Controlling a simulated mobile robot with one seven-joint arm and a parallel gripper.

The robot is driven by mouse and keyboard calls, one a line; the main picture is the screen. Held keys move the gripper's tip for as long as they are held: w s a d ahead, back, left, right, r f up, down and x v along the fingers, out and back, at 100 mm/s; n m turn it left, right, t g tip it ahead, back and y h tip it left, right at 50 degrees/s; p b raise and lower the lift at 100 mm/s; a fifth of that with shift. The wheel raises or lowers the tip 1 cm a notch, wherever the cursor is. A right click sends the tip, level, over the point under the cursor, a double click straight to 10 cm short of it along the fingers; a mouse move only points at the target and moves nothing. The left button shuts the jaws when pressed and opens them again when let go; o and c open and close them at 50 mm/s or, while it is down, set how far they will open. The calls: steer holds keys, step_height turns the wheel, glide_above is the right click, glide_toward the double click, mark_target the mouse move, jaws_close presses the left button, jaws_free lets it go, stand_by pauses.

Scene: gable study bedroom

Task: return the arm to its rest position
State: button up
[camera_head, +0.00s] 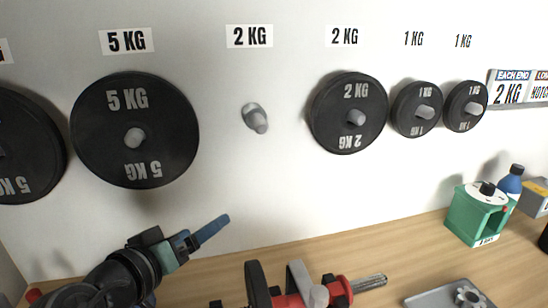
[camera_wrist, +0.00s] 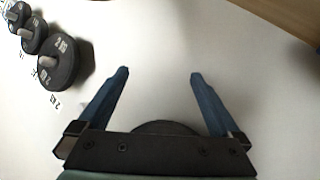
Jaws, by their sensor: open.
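My gripper (camera_head: 212,233) is in the lower left of the head view, in front of the wall and above the wooden surface, with its blue fingers pointing right and up. In the wrist view my gripper (camera_wrist: 158,75) has its two blue fingers spread apart with nothing between them. The white wall (camera_wrist: 155,35) fills most of the view beyond the fingers. Part of a dark round shape (camera_wrist: 165,128) shows behind the gripper's palm; I cannot tell what it is.
Black weight plates hang on wall pegs: 5 KG (camera_head: 165,150), 2 KG (camera_head: 375,105) and two 1 KG plates (camera_head: 428,95). One 2 KG peg (camera_head: 257,119) is bare. On the wooden bench (camera_head: 235,268) are a red device (camera_head: 338,287), a grey tray (camera_head: 430,297) and a green box (camera_head: 465,222).

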steer(key=d+r+m+t+y, duration=0.15)
steer(key=d+r+t, duration=0.35)
steer(key=r, duration=0.8)
steer(key=s+d+r+t+y+p, duration=0.1)
steer(key=s+d+r+t, duration=0.2)
steer(key=s+r, duration=0.4)
steer(key=s+d+r+m+t+y, duration=0.1)
steer(key=s+d+r+t, duration=0.25)
steer(key=r, duration=0.55)
steer(key=s+d+r+t+y+p, duration=0.1)
steer(key=s+d+r+t, duration=0.15)
steer(key=s+r, duration=0.45)
step_height(320, 180, up, 23)
steer(key=w+p, duration=0.1)
steer(key=p, duration=2.1)
steer(key=shift+w+a+r+p, duration=0.15)
steer(key=shift+w+r+p, duration=0.05)
steer(key=shift+p, duration=0.15)
